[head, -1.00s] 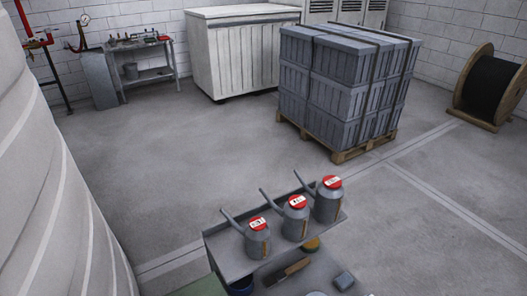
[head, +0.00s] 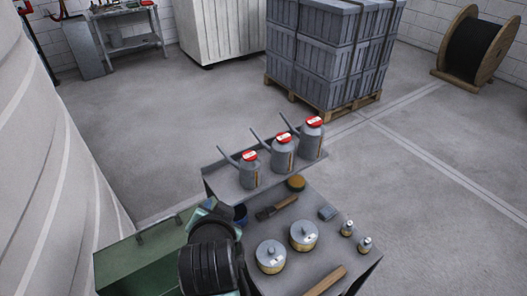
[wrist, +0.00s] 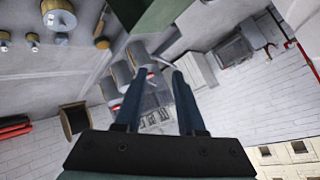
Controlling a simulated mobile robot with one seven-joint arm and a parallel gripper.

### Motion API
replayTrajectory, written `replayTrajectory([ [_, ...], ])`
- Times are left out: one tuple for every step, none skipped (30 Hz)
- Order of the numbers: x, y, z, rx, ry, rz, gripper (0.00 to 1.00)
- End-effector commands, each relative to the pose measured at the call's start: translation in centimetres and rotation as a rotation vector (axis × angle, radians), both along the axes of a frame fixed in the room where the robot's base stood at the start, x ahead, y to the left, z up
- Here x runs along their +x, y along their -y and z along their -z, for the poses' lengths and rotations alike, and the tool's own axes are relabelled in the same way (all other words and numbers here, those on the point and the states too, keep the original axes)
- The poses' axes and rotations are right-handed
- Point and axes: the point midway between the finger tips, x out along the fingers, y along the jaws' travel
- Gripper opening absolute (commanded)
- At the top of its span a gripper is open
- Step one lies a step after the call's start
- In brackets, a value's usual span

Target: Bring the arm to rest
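My gripper (wrist: 156,72) shows in the wrist view with its two blue-grey fingers apart and nothing between them. The room shows through the gap between the fingers. In the head view my dark arm stands at the bottom centre, in front of the left side of a grey cart (head: 330,250). I cannot make out the fingers there.
Three grey cans with red tops (head: 283,152) stand on the cart's raised shelf. Two round tins (head: 271,257), a brush (head: 276,207) and small weights lie below. A green box (head: 140,259) is close left of my arm. A crate pallet (head: 325,100) stands beyond; floor between is clear.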

Motion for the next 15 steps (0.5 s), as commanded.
replayTrajectory([
  [1.3, 0.6, -3.9, -0.016, 0.112, -0.010, 0.39],
  [1.9, 0.9, -6.2, -0.031, 0.179, -0.019, 0.39],
  [2.6, 1.3, -9.2, -0.050, 0.264, -0.026, 0.39],
  [2.9, 1.7, -11.4, -0.068, 0.329, -0.030, 0.39],
  [3.1, 2.1, -13.7, -0.086, 0.394, -0.033, 0.39],
  [3.2, 2.6, -16.8, -0.112, 0.481, -0.034, 0.39],
  [3.2, 3.0, -19.0, -0.133, 0.543, -0.034, 0.39],
  [3.0, 3.4, -21.3, -0.156, 0.609, -0.032, 0.39],
  [2.6, 4.0, -24.3, -0.186, 0.694, -0.026, 0.39],
  [2.1, 4.4, -26.6, -0.211, 0.757, -0.020, 0.39],
  [1.6, 4.8, -28.8, -0.237, 0.820, -0.012, 0.39],
  [0.6, 5.4, -31.6, -0.272, 0.904, 0.001, 0.39],
  [-0.2, 5.8, -33.8, -0.299, 0.967, 0.012, 0.39],
  [-1.1, 6.3, -35.7, -0.328, 1.026, 0.025, 0.39],
  [-2.4, 6.8, -38.2, -0.364, 1.103, 0.044, 0.39],
])
